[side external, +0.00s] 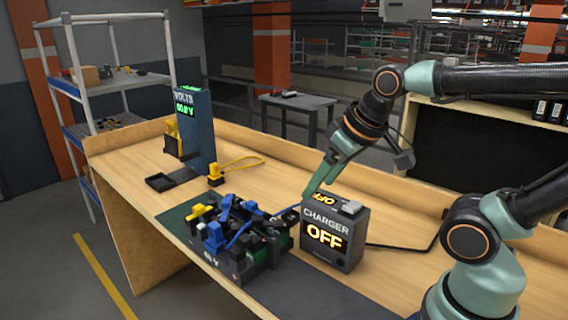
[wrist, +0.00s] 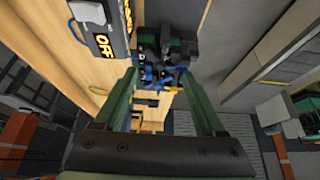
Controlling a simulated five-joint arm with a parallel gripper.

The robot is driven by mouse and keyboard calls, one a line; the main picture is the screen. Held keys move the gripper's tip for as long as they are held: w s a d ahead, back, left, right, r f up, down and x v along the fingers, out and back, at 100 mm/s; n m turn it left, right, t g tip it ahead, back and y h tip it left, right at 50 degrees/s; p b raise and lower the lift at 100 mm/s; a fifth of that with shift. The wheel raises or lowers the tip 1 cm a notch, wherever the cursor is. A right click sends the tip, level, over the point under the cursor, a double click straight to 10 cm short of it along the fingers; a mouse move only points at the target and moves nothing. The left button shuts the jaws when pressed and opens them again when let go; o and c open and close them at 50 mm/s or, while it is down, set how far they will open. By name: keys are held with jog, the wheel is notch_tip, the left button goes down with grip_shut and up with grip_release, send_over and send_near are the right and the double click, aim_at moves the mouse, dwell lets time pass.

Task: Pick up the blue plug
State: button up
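Blue plug pieces sit on a dark battery block (side external: 236,268) marked 48 V. One blue plug (side external: 213,237) stands at its front left with a blue cable beside it; other blue parts (side external: 226,203) are further back. I cannot tell which one is meant. My gripper (side external: 309,192) points down and left, above and to the right of the block, close to the charger box. In the wrist view my gripper (wrist: 158,74) has its two green fingers spread wide with nothing held between them. Blue parts (wrist: 150,72) show beyond the gap between the fingertips.
The charger (side external: 332,231), reading OFF, stands right of the block. A volt meter post (side external: 194,130) with a yellow plug stands at the back left. A yellow connector with a looped cable (side external: 217,173) and a small black tray (side external: 160,182) lie on the wooden bench (side external: 125,198).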

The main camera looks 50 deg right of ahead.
jog(key=shift+w, duration=0.1)
jog(key=n+g, duration=0.6)
jog(key=n, duration=1.2)
send_over(214, 224)
jog(key=f, duration=1.1)
jog(key=shift+w+a+f, duration=0.1)
jog(key=shift+a+f, duration=0.1)
jog(key=shift+a, duration=0.05)
jog(key=shift+d+f, duration=0.15)
jog(key=shift+f, duration=1.25)
jog(key=shift+d+f, duration=0.1)
jog(key=shift+f, duration=1.25)
grip_shut()
